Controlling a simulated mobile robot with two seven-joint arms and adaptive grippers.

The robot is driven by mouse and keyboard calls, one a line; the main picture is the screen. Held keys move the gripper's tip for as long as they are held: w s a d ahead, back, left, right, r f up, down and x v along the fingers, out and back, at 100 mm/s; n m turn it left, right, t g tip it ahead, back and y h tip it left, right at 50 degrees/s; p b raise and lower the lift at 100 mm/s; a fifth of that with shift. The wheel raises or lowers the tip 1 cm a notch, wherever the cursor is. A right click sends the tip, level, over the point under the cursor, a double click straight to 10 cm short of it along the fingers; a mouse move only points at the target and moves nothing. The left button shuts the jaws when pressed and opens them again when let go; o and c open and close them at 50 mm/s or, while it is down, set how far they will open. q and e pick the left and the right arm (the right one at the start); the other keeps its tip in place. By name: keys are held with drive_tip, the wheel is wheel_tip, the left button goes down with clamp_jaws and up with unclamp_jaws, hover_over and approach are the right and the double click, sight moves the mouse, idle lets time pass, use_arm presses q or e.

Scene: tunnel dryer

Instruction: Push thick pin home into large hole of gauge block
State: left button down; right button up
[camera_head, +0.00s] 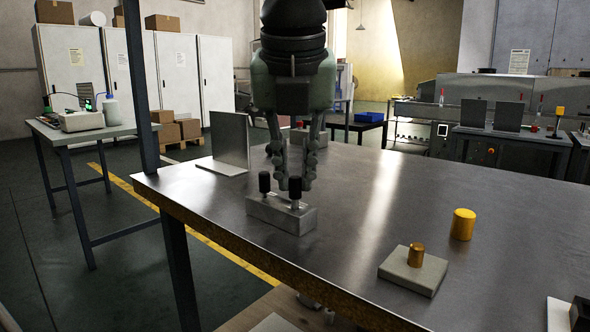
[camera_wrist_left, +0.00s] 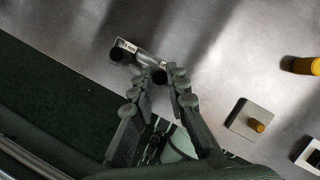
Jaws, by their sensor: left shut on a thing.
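The grey gauge block (camera_head: 278,216) lies on the metal bench near its front-left edge, and its top also shows in the left wrist view (camera_wrist_left: 128,46). Two black-topped pins stand upright in it: a left pin (camera_head: 264,182) and a right pin (camera_head: 295,187). I cannot tell which is the thick one, nor how deep each sits. My left gripper (camera_head: 297,184) points down over the block's right end, its fingers closed around the right pin, which shows between the fingertips in the left wrist view (camera_wrist_left: 159,76). The left pin (camera_wrist_left: 119,62) stands free. My right gripper is out of view.
A small plate with a brass peg (camera_head: 416,255) and a yellow-orange cylinder (camera_head: 462,225) stand to the right on the bench. An upright grey plate (camera_head: 230,138) stands behind left. The middle of the bench (camera_head: 365,205) is clear.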

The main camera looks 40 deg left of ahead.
use_arm(q)
drive_tip(key=shift+f+b, duration=0.3)
drive_tip(key=shift+f, duration=0.05)
drive_tip(key=c, duration=1.4)
unclamp_jaws()
drive_tip(key=shift+r, duration=0.1)
drive_tip(key=v, duration=1.2)
